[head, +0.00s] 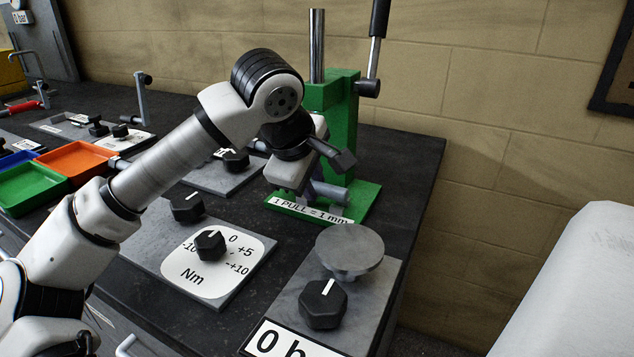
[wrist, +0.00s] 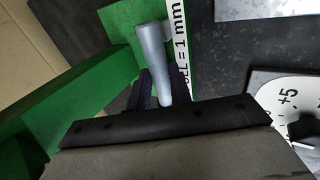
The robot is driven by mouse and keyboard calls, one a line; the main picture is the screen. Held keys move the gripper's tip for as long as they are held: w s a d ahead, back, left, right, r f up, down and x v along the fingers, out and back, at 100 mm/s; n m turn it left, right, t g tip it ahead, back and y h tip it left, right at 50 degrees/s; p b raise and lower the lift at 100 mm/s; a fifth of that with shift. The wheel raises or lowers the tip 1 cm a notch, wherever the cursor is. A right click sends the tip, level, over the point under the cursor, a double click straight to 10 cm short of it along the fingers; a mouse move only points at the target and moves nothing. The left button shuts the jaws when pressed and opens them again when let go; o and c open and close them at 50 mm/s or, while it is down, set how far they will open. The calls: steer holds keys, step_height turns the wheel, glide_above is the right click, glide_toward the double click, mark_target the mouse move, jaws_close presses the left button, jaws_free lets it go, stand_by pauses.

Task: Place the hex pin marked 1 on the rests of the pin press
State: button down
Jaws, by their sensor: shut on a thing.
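The pin press is the green frame (head: 335,105) with a chrome column and a black-handled lever, standing on a green base labelled "1 PULL = 1 mm". My gripper (head: 312,184) reaches in low at the front of the press. It is shut on a grey pin (head: 331,192), which lies roughly level just above the base. The pin (wrist: 151,55) also shows in the wrist view, sticking out past my dark fingers (wrist: 151,92). Its number cannot be read. The rests are mostly hidden by my gripper and the pin, so I cannot tell whether the pin touches them.
In front of the press stand a plate with a round grey disc (head: 349,248) and a black hex knob (head: 323,303), and an Nm dial plate (head: 205,265). Orange (head: 77,160) and green (head: 30,187) trays lie at the left. The bench edge is close on the right.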

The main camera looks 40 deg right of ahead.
steer(key=shift+w+d+f, duration=0.2)
steer(key=shift+d+f, duration=0.25)
steer(key=shift+w+d+f, duration=0.15)
steer(key=shift+d+f, duration=0.25)
steer(key=shift+d, duration=0.05)
steer(key=shift+f, duration=0.2)
steer(key=c, duration=1.3)
jaws_free()
steer(key=shift+r, duration=0.15)
steer(key=shift+r, duration=0.25)
steer(key=v, duration=1.1)
steer(key=shift+s+a+r, duration=0.15)
steer(key=shift+a+r, duration=0.1)
steer(key=shift+r, duration=0.05)
